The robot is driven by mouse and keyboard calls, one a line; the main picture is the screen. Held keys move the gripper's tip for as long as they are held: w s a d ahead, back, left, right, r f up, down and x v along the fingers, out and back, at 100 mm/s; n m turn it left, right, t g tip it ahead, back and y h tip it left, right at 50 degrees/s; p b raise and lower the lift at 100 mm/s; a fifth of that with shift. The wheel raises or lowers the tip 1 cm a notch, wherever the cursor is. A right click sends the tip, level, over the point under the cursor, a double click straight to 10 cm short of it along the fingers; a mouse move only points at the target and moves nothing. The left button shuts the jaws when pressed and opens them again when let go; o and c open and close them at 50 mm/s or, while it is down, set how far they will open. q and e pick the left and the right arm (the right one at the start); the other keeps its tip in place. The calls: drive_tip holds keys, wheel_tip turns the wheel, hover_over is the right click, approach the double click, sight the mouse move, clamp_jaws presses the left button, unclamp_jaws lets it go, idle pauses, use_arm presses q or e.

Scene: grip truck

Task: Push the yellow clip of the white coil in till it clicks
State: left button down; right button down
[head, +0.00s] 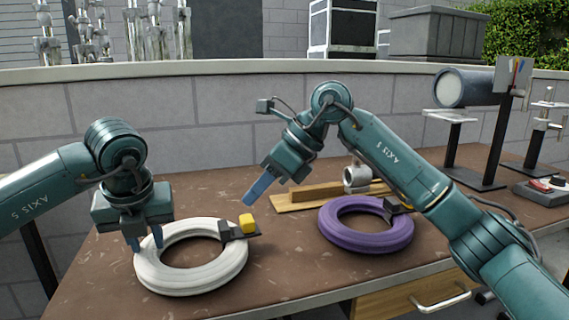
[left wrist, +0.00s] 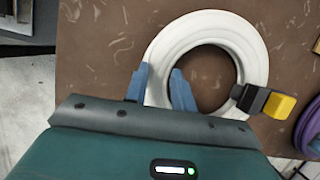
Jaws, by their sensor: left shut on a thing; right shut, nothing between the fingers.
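The white coil (head: 172,281) lies flat on the brown table. A dark clip holder sits on its right side, with the yellow clip (head: 247,223) standing out from it; the clip also shows in the left wrist view (left wrist: 280,105). My left gripper (head: 148,243) is shut on the left part of the white coil's ring, one finger on each side of it in the left wrist view (left wrist: 160,90). My right gripper (head: 252,196) is shut and empty, its blue fingertips above the table just behind the yellow clip and apart from it in the head view.
A purple coil (head: 366,241) with a dark clip lies to the right. A wooden board (head: 300,200) with a small white fitting lies behind it. A stand with a grey cylinder (head: 463,87) and a red-buttoned box (head: 541,189) are at the far right.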

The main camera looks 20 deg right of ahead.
drive_tip(key=w+d+r+t+h, duration=0.1)
drive_tip(key=w+d+r+h, duration=0.1)
drive_tip(key=d+r, duration=0.25)
drive_tip(key=shift+m, duration=0.3)
drive_tip(key=f, duration=0.6)
drive_tip(key=d+f, duration=0.1)
drive_tip(key=f, duration=0.2)
drive_tip(key=shift+s+f, duration=0.2)
drive_tip(key=shift+f, duration=0.05)
drive_tip(key=shift+a+f, duration=0.2)
use_arm(q)
drive_tip(key=shift+f, duration=0.1)
use_arm(e)
drive_tip(key=shift+a, duration=0.7)
use_arm(q)
drive_tip(key=shift+s+f, duration=0.1)
use_arm(e)
drive_tip(key=shift+a, duration=0.15)
idle(0.5)
